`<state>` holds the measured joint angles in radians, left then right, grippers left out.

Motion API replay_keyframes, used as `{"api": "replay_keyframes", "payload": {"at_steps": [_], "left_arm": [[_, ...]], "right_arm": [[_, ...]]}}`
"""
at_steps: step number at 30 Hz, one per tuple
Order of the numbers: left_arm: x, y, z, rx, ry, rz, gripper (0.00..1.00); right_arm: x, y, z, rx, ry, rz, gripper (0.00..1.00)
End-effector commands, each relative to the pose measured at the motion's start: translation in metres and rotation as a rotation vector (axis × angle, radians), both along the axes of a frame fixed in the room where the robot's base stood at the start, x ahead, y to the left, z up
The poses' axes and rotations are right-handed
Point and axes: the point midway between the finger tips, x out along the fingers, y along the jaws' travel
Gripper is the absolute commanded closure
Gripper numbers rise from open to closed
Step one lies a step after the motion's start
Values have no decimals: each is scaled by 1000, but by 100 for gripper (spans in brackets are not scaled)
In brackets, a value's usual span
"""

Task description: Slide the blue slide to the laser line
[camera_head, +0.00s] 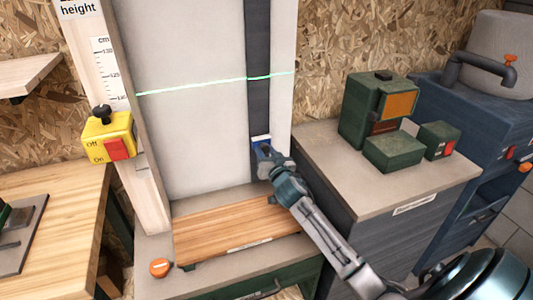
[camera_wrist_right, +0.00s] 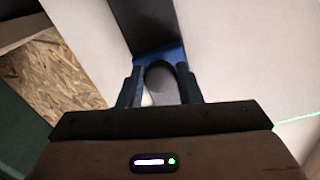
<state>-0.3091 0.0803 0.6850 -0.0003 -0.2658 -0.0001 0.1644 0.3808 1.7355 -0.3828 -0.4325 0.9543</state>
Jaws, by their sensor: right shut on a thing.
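The blue slide (camera_head: 261,140) sits low on the dark vertical rail (camera_head: 258,105) on the pale panel, with a white strip along its top. The green laser line (camera_head: 215,84) crosses the panel and rail well above the slide; part of it also shows in the right wrist view (camera_wrist_right: 297,119). My right gripper (camera_head: 266,155) is at the slide from below right and is shut on it. In the right wrist view its two fingers (camera_wrist_right: 160,86) stand on either side of a dark rounded part, with the blue slide (camera_wrist_right: 172,54) just beyond. My left gripper is not in view.
A wooden board (camera_head: 235,232) lies below the panel. A grey-topped cabinet (camera_head: 385,195) with green machines (camera_head: 378,112) stands close to the right of my arm. A yellow switch box (camera_head: 108,138) is at left. The panel between slide and laser line is clear.

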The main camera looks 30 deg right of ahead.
Motion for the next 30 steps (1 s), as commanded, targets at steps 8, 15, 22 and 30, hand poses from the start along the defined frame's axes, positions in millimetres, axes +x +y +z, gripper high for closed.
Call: {"api": "replay_keyframes", "payload": {"at_steps": [8, 15, 22, 30], "left_arm": [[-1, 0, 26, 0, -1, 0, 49], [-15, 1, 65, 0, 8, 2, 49], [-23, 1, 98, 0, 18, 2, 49], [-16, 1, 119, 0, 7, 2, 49]], "right_arm": [[0, 0, 39, 0, -3, 0, 100], [0, 0, 107, 0, -4, -1, 100], [0, 0, 163, -1, -5, 0, 100], [0, 0, 197, -1, -5, -1, 100]]}}
